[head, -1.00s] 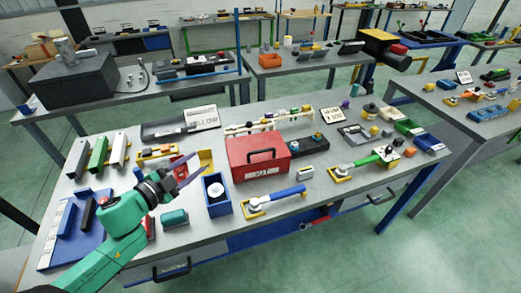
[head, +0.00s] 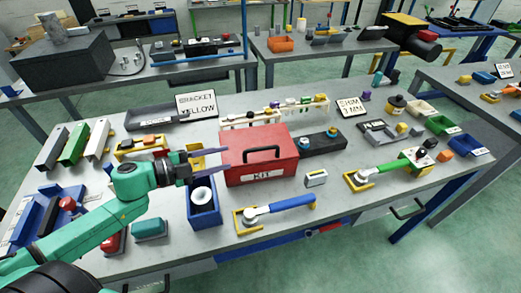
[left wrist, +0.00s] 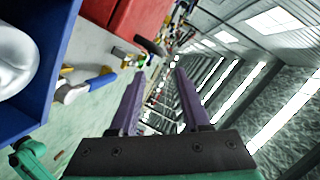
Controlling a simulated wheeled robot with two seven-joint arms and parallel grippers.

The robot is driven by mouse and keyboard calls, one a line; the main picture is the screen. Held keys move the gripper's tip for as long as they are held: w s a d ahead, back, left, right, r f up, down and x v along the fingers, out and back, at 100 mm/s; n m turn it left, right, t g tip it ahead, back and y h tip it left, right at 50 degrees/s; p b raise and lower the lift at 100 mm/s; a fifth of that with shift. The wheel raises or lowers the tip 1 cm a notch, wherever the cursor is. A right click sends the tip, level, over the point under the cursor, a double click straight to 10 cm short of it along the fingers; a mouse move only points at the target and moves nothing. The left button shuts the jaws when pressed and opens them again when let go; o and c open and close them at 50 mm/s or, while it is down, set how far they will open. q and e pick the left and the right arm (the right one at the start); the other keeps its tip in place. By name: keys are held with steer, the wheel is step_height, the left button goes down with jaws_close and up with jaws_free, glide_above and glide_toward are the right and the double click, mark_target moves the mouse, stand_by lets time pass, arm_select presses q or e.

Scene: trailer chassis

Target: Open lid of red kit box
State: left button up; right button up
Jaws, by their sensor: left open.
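The red kit box (head: 259,166) stands on the table with its lid shut. A black handle (head: 262,150) is on the lid and a KIT label is on its front. My left gripper (head: 226,162) is open, with its purple fingers pointing right, close to the left side of the box. I cannot tell whether a fingertip touches it. In the left wrist view the open fingers (left wrist: 155,95) have nothing between them, and the red box (left wrist: 135,25) is at the upper left. My right gripper is not in view.
A blue bin (head: 205,212) with a white round part stands just left of the box, below my gripper. A blue-handled tool (head: 280,206) lies in front. A black case (head: 320,146) is close on the right, and a rack (head: 275,112) stands behind.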

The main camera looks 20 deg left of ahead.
mark_target(252, 151)
arm_select(q)
steer(key=p+x, duration=0.2)
steer(key=x, duration=1)
steer(key=shift+w+d+f, duration=0.1)
steer(key=shift+w+d, duration=0.15)
jaws_close()
steer(key=shift+s, duration=0.1)
stand_by(0.7)
